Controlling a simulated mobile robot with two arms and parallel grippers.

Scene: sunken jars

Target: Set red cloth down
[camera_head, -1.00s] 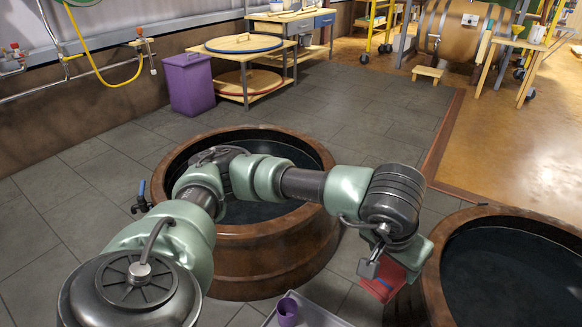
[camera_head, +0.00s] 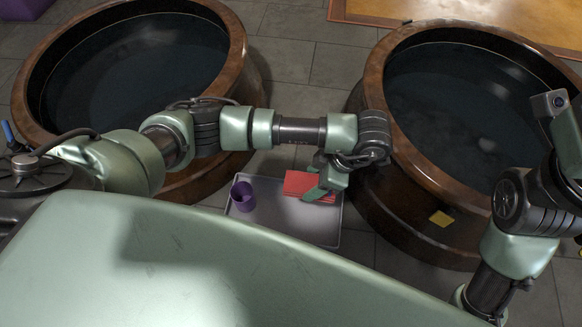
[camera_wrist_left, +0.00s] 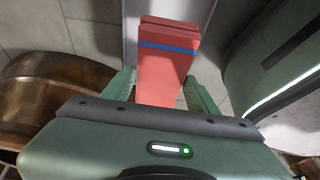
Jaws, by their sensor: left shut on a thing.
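The folded red cloth (camera_head: 298,183) is in my left gripper (camera_head: 321,187), over the back right part of a grey tray (camera_head: 322,234). In the left wrist view the cloth (camera_wrist_left: 168,62) is a flat red stack with a blue stripe, between the two fingers of the left gripper (camera_wrist_left: 162,92). I cannot tell whether its underside touches the tray. My right arm is at the right edge of the head view; its green hand (camera_head: 570,142) is partly cut off and its fingers do not show.
A purple cup (camera_head: 243,197) stands on the tray's left side. Two large brown sunken jars with dark liquid flank the tray behind, a left jar (camera_head: 238,60) and a right jar (camera_head: 378,75). A yellow piece (camera_head: 441,218) shows on the right jar's side.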

